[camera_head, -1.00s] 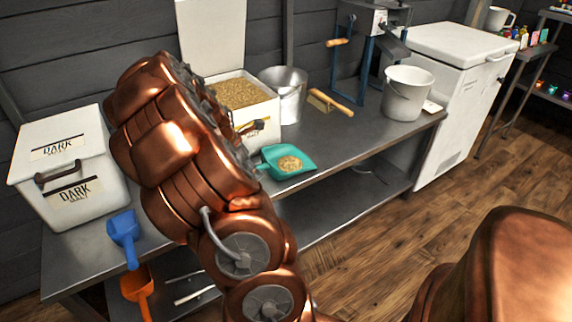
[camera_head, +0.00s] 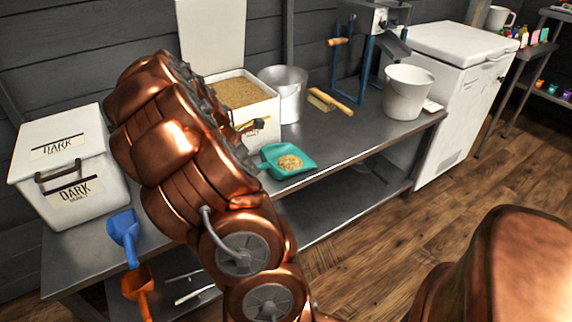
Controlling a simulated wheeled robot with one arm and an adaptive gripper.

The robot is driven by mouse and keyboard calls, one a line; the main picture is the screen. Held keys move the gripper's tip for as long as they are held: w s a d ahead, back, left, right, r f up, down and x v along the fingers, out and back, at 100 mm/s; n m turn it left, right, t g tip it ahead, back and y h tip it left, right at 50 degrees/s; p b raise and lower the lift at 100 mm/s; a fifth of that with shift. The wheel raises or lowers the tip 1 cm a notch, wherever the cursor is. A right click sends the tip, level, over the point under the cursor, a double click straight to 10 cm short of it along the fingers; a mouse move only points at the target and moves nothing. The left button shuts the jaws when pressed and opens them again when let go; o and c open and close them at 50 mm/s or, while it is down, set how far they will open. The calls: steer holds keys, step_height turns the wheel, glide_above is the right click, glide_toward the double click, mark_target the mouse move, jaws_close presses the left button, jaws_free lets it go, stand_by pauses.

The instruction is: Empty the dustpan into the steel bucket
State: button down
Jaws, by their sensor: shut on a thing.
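The teal dustpan (camera_head: 311,166), with a small heap of pale grain (camera_head: 290,162) in it, is right of my copper arm, over the bench's front edge. It looks nearly level; I cannot tell how far it is above the bench. Its handle end runs behind my arm. My gripper (camera_head: 250,160) is mostly hidden by the arm, with only dark parts showing at its right edge, and is shut on the dustpan. The steel bucket (camera_head: 292,97) stands upright at the back of the bench, behind the dustpan; its inside bottom is hidden.
An open white bin of grain (camera_head: 262,133) adjoins the steel bucket. A lidded dark malt bin (camera_head: 100,185) and blue scoop (camera_head: 123,228) are left. Bench (camera_head: 345,140) is clear at front right.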

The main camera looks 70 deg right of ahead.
steer(key=shift+r, duration=0.1)
steer(key=shift+r+p, duration=2.35)
steer(key=shift+r, duration=0.6)
steer(key=c, duration=1.6)
jaws_free()
jaws_close()
